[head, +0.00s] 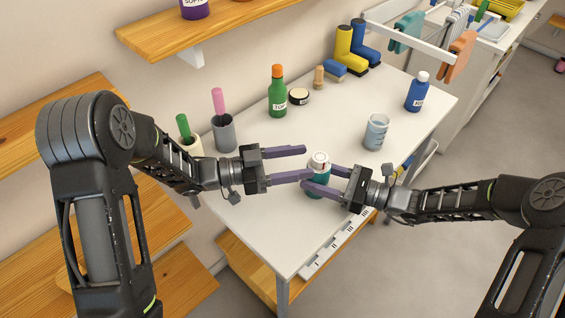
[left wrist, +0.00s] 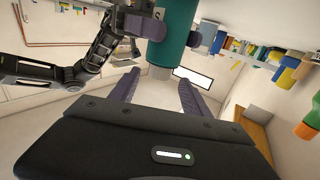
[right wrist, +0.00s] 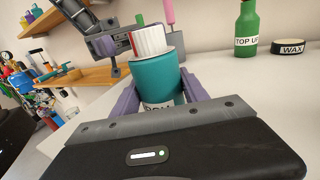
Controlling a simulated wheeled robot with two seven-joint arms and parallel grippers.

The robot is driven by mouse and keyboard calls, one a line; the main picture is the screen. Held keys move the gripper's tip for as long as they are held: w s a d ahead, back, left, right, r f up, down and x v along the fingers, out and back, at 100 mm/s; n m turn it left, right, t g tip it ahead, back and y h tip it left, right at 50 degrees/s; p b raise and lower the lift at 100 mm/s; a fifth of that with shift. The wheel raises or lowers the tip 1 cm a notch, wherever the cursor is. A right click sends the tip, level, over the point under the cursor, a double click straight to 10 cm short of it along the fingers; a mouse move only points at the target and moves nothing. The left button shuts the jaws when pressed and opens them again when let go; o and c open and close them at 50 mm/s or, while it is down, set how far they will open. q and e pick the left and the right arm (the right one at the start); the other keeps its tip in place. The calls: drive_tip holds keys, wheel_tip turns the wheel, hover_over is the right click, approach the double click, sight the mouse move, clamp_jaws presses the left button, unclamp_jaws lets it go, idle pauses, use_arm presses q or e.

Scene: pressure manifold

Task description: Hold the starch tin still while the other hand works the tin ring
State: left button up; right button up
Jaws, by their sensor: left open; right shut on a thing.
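The starch tin (head: 319,188) is a teal cylinder with a white ring-like top, the tin ring (head: 319,160). My right gripper (head: 320,177) is shut around the tin's body; the right wrist view shows the tin (right wrist: 155,80) between its fingers, ring (right wrist: 150,42) up, label partly hidden. I cannot tell whether its base touches the table. My left gripper (head: 306,162) is open and empty, just left of the ring.
On the white table (head: 275,240) stand a green bottle (head: 277,98), a wax tin (head: 299,96), a grey cup (head: 224,133) with a pink stick, a beaker (head: 375,132) and a blue bottle (head: 417,93). A marked strip (head: 337,243) lies along the front edge. The table's middle is mostly clear.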

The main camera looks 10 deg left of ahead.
use_arm(q)
drive_tip(key=v, duration=0.3)
drive_tip(key=shift+s+a, duration=0.15)
drive_tip(key=shift+a, duration=0.25)
use_arm(e)
drive_tip(key=o, duration=1.5)
drive_tip(key=shift+o, duration=0.2)
drive_tip(key=shift+d, duration=0.1)
drive_tip(key=v, duration=1.1)
drive_tip(key=shift+s+d, duration=0.2)
drive_tip(key=shift+d, duration=0.2)
drive_tip(key=shift+s, duration=0.1)
